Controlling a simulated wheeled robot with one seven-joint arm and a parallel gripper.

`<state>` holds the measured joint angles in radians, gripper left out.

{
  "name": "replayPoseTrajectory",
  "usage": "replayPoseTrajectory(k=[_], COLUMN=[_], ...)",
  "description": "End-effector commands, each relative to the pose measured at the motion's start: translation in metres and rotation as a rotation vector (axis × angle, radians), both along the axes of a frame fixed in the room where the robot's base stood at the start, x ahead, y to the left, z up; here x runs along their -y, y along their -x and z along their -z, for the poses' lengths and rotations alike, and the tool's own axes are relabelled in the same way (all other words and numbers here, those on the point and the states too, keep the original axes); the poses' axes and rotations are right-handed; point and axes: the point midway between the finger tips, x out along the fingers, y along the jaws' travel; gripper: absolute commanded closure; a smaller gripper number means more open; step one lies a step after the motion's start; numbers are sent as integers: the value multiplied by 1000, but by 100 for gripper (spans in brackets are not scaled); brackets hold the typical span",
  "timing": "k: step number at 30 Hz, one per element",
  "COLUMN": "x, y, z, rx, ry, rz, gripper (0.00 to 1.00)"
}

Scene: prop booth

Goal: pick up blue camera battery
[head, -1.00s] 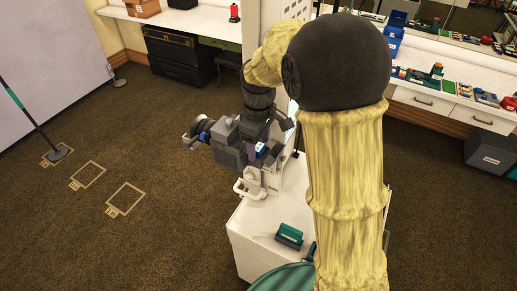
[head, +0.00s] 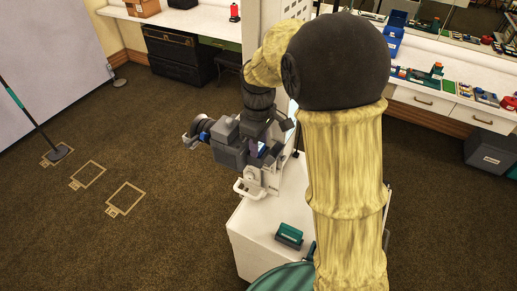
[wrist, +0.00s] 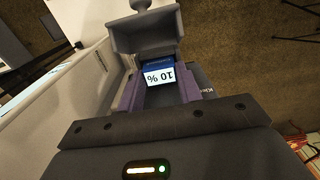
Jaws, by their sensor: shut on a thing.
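The blue camera battery (wrist: 158,70) shows in the wrist view, with a white label reading "10 %" upside down. My gripper (wrist: 158,92) is shut on it, a purple finger pad on each side. In the head view my gripper (head: 258,152) points down beside a grey camera (head: 228,142) above the white cabinet. A grey hood-shaped part (wrist: 145,36) is close beyond the battery in the wrist view. The battery's lower part is hidden, and I cannot tell whether it still touches the camera.
The white cabinet (head: 248,240) carries a teal-and-dark object (head: 289,235) near its front. A white bracket (head: 250,187) is below the camera. A counter (head: 445,102) with small coloured items stands at right. Carpet at left is clear apart from taped outlines and a pole stand.

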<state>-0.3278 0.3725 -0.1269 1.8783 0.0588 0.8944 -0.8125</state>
Motion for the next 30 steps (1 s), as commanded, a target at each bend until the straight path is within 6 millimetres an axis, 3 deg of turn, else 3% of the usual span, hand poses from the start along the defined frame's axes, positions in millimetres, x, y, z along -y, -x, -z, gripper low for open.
replayPoseTrajectory(k=[5,10,24,30], x=[0,0,0,0], y=[-1,-1,-1,-1], z=[-5,-25,-143,-173], rx=[3,6,6,3], ry=[-1,-2,-2,-1], rz=[0,0,0,0], gripper=[89,89,89,89])
